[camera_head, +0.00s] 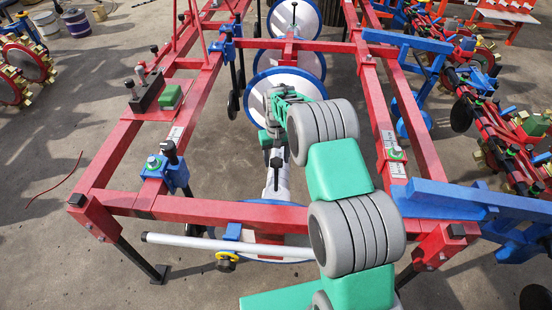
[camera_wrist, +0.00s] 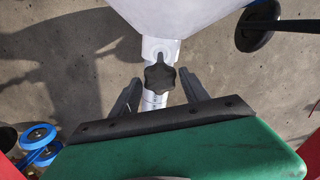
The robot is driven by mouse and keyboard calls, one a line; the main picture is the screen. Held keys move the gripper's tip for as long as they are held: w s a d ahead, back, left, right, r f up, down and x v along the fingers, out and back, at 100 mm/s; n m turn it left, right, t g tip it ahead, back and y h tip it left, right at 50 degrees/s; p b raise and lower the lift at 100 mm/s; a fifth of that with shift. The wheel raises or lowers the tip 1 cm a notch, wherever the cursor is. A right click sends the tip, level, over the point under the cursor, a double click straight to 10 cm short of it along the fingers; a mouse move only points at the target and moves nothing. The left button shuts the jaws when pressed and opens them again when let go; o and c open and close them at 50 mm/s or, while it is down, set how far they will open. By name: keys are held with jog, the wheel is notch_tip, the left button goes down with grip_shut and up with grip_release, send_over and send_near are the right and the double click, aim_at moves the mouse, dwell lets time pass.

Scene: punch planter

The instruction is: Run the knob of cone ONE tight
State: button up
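A black star-shaped knob (camera_wrist: 159,76) sits on the white collar (camera_wrist: 160,46) of a tube below a white cone (camera_wrist: 185,12) in the wrist view. I see no number on this cone. My gripper (camera_wrist: 160,88) is open, with one dark finger on each side of the knob and a visible gap to it on both sides. Nothing is held. The marked tube runs down behind the gripper's edge. In the head view, the pale tube (camera_head: 277,184) shows inside the red frame below my wrist; the fingers and knob are too small there to separate clearly.
The red frame (camera_head: 220,211) surrounds the work area, with a long grey bar (camera_head: 190,242) at its front. Several blue-rimmed discs (camera_head: 291,84) line the middle. A blue clamp with a black knob (camera_head: 168,152) stands at the left. A black disc (camera_wrist: 254,38) is at the upper right.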

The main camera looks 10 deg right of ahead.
jog(key=shift+o, duration=0.8)
notch_tip(320, 180, up, 8)
jog(key=shift+f+p, duration=0.1)
jog(key=shift+p, duration=0.65)
notch_tip(320, 180, up, 8)
jog(key=p, duration=0.1)
jog(key=shift+f, duration=0.1)
